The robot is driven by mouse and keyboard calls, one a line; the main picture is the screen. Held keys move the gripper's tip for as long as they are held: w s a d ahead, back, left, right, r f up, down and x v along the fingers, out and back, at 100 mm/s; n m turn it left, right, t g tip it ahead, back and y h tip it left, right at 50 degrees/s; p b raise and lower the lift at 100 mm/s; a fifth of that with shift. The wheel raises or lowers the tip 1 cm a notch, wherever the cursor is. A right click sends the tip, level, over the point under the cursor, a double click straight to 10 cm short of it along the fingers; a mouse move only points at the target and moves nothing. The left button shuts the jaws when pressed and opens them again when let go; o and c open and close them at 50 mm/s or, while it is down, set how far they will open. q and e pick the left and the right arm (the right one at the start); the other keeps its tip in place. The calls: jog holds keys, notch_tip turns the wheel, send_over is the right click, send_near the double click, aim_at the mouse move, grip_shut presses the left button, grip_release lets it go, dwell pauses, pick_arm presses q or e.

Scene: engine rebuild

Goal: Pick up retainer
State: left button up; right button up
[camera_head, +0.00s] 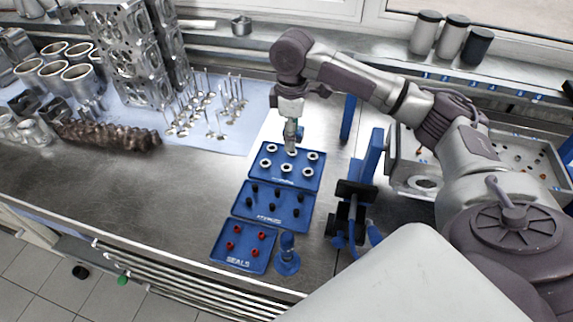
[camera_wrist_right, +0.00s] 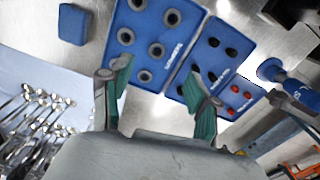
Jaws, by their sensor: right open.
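Several silver ring-shaped retainers, one of them the front middle retainer (camera_head: 287,167), sit in the farthest blue tray (camera_head: 277,157). In the right wrist view the tray (camera_wrist_right: 142,32) lies ahead of the fingers, and one retainer (camera_wrist_right: 145,76) shows between the fingertips. My right gripper (camera_head: 292,138) points down over the tray's far edge. In the wrist view its green-padded fingers (camera_wrist_right: 157,76) are spread with nothing between them; the head view does not show the height gap clearly. My left gripper is out of view.
A blue tray with black parts (camera_head: 263,208) and one with red seals (camera_head: 240,248) lie nearer. A blue stand (camera_head: 288,262) and a black-and-blue tool (camera_head: 350,205) stand beside them. Valves (camera_head: 205,110) stand to the left. Bare metal bench lies left of the trays.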

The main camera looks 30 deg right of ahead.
send_near(287, 164)
jog(key=shift+s+a+f+p, duration=0.15)
jog(key=shift+s+f, duration=0.35)
jog(key=shift+s, duration=0.1)
jog(key=shift+s+a+f+p, duration=0.1)
jog(key=shift+s+f+p, duration=0.05)
jog(key=shift+s+f, duration=0.4)
jog(key=f, duration=0.1)
jog(key=f+p, duration=0.1)
jog(key=shift+w+f, duration=0.35)
jog(key=f, duration=0.3)
jog(key=shift+w+a+f+p, duration=0.1)
jog(key=shift+w+f+p, duration=0.15)
jog(key=shift+w+p, duration=0.1)
jog(key=shift+f, duration=0.15)
jog(key=shift+s, duration=0.1)
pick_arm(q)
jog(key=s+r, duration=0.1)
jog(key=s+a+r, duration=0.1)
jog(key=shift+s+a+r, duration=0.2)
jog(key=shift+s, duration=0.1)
pick_arm(e)
jog(key=c, duration=1)
